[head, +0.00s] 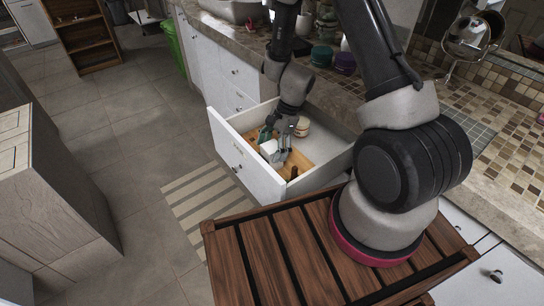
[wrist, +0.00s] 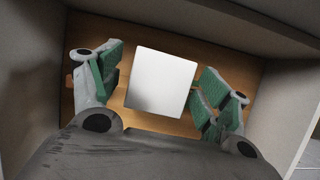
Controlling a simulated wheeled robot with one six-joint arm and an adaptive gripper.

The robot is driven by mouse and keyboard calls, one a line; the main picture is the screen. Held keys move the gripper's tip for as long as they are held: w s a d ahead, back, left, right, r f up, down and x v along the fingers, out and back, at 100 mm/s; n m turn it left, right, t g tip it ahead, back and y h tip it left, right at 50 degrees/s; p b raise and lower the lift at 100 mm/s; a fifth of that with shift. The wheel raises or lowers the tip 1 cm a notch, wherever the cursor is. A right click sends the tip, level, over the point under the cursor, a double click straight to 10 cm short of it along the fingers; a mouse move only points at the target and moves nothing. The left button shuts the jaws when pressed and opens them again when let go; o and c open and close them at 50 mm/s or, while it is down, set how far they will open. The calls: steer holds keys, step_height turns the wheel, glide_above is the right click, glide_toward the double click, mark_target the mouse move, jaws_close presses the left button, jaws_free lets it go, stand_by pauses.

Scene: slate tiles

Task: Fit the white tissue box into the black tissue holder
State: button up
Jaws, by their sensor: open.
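The white tissue box (wrist: 160,82) lies in the open drawer (head: 238,160), over a wooden surface. It shows small and partly covered by my gripper in the head view (head: 268,147). My gripper (wrist: 158,84) is open and reaches down into the drawer, with one green-padded finger on each side of the box. A gap shows between the left finger and the box. The right finger is very close to the box, and I cannot tell whether it touches. I cannot make out the black tissue holder in either view.
The drawer walls stand close around my gripper. A round beige jar (head: 302,127) is at the drawer's back. A striped rug (head: 195,205) lies on the floor before the drawer.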

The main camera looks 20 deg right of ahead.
steer(key=c, duration=1.1)
steer(key=shift+r, duration=0.1)
